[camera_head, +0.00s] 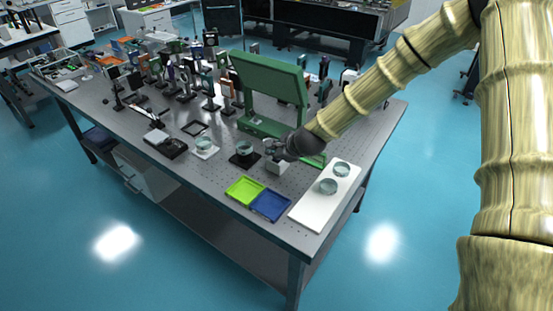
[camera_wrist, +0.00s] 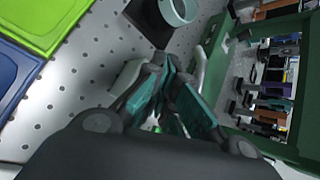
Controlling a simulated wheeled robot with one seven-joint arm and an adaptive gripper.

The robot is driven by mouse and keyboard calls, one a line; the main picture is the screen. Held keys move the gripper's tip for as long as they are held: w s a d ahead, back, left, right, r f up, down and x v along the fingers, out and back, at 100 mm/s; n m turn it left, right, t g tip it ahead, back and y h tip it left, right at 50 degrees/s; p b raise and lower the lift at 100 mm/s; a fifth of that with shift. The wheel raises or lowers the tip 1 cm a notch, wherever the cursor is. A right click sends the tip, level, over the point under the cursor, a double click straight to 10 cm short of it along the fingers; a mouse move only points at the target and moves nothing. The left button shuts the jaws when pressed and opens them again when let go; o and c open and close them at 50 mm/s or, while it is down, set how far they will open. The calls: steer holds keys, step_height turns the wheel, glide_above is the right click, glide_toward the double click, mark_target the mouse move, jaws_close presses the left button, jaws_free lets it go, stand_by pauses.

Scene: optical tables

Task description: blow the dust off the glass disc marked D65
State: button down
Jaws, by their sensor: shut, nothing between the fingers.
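Several round glass discs are on the table. One (camera_head: 204,145) is on a white pad, one (camera_head: 244,149) is on a black pad, and two, a rear one (camera_head: 342,169) and a front one (camera_head: 328,187), lie on a long white board. No D65 mark or dust is readable at this size. My gripper (camera_head: 272,148) is shut and empty, just right of the disc on the black pad, above a small white block (camera_head: 277,167). In the wrist view, my gripper's teal fingers (camera_wrist: 168,76) point toward that black pad, where a disc (camera_wrist: 178,10) shows partly. I cannot make out a blower.
A green tray (camera_head: 245,190) and a blue tray (camera_head: 270,205) lie at the front edge. A tall green panel stand (camera_head: 270,80) rises behind my gripper. Several optical mounts crowd the back left. A black empty frame (camera_head: 195,128) lies behind the discs.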

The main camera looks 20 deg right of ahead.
mark_target(275, 160)
stand_by(0.3)
steer(key=shift+r+p, duration=0.6)
steer(key=shift+r, duration=0.25)
steer(key=shift+r+p, duration=1.6)
steer(key=shift+r, duration=0.9)
steer(key=shift+r, duration=0.1)
